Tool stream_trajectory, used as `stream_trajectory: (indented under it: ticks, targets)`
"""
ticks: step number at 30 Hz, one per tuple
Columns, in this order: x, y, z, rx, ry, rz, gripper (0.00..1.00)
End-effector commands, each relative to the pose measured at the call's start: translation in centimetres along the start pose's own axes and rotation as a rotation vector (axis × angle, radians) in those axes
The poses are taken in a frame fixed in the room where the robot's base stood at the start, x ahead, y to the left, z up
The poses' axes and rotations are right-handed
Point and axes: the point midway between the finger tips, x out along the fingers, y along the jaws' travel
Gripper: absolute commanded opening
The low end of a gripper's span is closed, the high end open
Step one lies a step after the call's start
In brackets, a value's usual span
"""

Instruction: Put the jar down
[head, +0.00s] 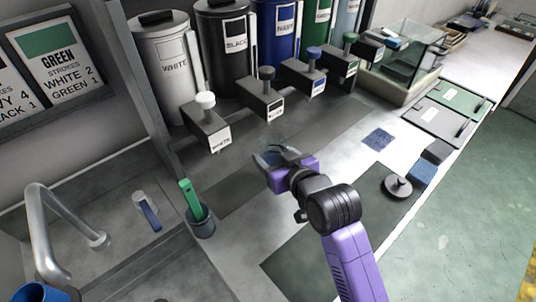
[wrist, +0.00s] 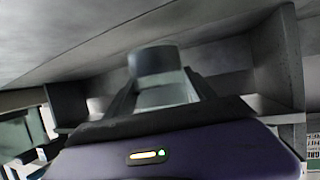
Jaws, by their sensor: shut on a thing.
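My gripper (head: 280,158) reaches from my purple and black arm out over the grey counter in the head view. It is shut on a small jar (head: 266,160), which looks clear and bluish and is partly hidden by the fingers. In the wrist view the jar (wrist: 152,62) shows as a grey round shape between the fingers, in front of the purple gripper body. The head view does not clearly show whether the jar's base touches the counter or hangs above it.
Paint drums stand along the back, with dispensers such as white (head: 205,125) and black (head: 265,97) in front. A green-handled tool stands in a cup (head: 201,222) by the sink (head: 110,235). A blue cloth (head: 378,139) and a round weighted object (head: 397,187) lie right.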

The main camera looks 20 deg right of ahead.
Motion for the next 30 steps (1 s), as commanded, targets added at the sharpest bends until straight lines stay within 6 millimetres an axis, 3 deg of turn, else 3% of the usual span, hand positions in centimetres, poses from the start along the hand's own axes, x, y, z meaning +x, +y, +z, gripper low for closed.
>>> stream_trajectory:
  ticks: [3,7,17,29,30]
  targets:
    - [1.8,0.0,-1.1,0.0,0.005,0.0,0.0]
    - [2.8,0.0,-1.4,0.0,0.004,0.001,0.0]
    - [4.1,0.0,1.8,0.001,0.001,0.001,0.0]
    - [4.3,0.0,2.2,0.0,0.004,0.001,0.0]
    - [4.3,0.0,2.3,0.001,0.001,0.001,0.67]
